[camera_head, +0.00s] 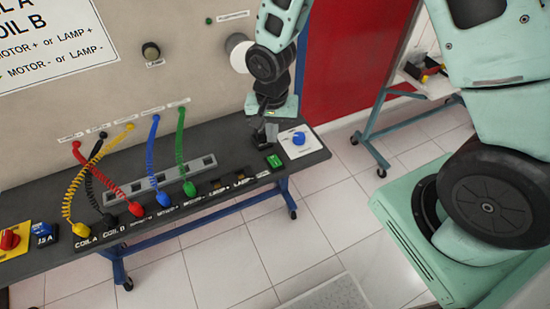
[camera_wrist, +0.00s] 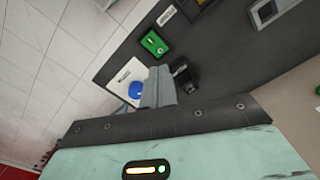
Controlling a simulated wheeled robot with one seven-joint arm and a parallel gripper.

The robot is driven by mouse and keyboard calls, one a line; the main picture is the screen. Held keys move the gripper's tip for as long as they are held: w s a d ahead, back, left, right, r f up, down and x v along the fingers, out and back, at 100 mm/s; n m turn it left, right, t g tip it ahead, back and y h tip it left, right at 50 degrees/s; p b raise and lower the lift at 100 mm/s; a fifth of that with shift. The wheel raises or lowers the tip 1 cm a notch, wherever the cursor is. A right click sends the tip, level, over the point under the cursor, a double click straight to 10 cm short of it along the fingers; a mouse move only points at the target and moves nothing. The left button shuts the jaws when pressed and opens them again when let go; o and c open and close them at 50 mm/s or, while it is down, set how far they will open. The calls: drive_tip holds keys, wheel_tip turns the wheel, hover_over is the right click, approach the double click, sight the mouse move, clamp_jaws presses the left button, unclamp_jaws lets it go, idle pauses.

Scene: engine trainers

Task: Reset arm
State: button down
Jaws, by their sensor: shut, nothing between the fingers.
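My gripper (camera_head: 265,127) is at the right end of the dark bench (camera_head: 226,139), pointing down near the white plate with a blue knob (camera_head: 298,138). Its fingers are shut and hold nothing. In the wrist view my gripper (camera_wrist: 160,85) shows as grey fingers, with the blue knob (camera_wrist: 136,90) just beside them. The fingers cover part of the white plate there. I cannot tell whether they touch the bench.
Several coloured coiled cables, such as the green one (camera_head: 181,150), run from the panel (camera_head: 150,90) to the bench sockets. A green switch (camera_head: 274,161) is near the gripper. A wheeled table (camera_head: 376,122) stands right. Tiled floor (camera_head: 230,260) in front is mostly clear.

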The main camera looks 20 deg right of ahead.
idle(0.3)
drive_tip(key=s+a+r+n+b, duration=0.2)
drive_tip(key=s+r+n, duration=0.4)
drive_tip(key=s, duration=0.4)
drive_tip(key=s+a+r+n+b, duration=0.3)
drive_tip(key=s+r+n, duration=0.3)
drive_tip(key=s, duration=0.4)
drive_tip(key=shift+a+r+n+y, duration=0.35)
drive_tip(key=shift+a+n, duration=0.3)
drive_tip(key=shift+n, duration=0.25)
drive_tip(key=shift+a, duration=0.1)
